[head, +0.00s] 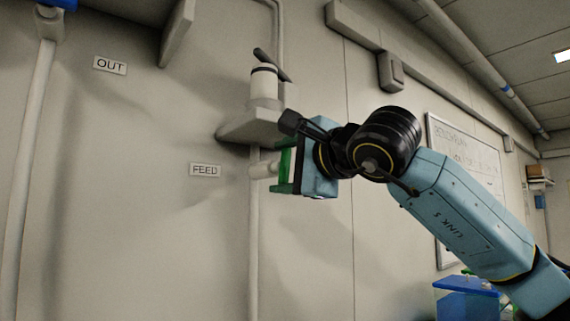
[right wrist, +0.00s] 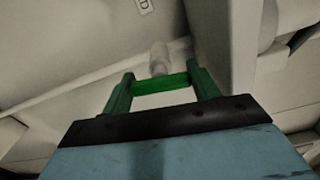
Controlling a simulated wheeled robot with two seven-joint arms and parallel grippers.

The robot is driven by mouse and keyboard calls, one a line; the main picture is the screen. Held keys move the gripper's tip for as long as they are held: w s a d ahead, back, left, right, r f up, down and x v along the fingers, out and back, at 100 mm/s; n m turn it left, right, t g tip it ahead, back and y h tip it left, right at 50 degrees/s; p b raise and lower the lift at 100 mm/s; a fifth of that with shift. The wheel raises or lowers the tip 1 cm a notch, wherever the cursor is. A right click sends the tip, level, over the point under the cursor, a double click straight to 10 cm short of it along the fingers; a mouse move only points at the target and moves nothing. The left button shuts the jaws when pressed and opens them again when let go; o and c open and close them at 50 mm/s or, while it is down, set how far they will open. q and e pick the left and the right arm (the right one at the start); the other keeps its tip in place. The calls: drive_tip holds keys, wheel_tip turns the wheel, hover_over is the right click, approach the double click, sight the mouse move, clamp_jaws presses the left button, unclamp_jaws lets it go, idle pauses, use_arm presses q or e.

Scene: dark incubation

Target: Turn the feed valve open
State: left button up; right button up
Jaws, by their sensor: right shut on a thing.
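The pale feed valve stem (head: 262,170) sticks out from the wall pipe, beside the FEED label (head: 205,170). My right gripper (head: 285,170) is at the valve, its green fingers pointing left toward the stem. In the right wrist view, a green bar, the valve handle (right wrist: 160,84), spans between the two fingers (right wrist: 160,92), which are shut on it. The pale stem (right wrist: 159,58) shows just beyond the handle. In the head view the handle is mostly hidden by the fingers, so its angle is hard to tell. My left gripper is not in view.
A vertical pipe (head: 254,250) runs down the wall. An OUT label (head: 109,65) and another pipe (head: 28,150) are at left. A blue-lidded box (head: 465,284) stands lower right.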

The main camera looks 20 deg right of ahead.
drive_tip(key=shift+n, duration=0.7)
drive_tip(key=o, duration=1)
drive_tip(key=shift+a, duration=0.1)
drive_tip(key=shift+s, duration=0.1)
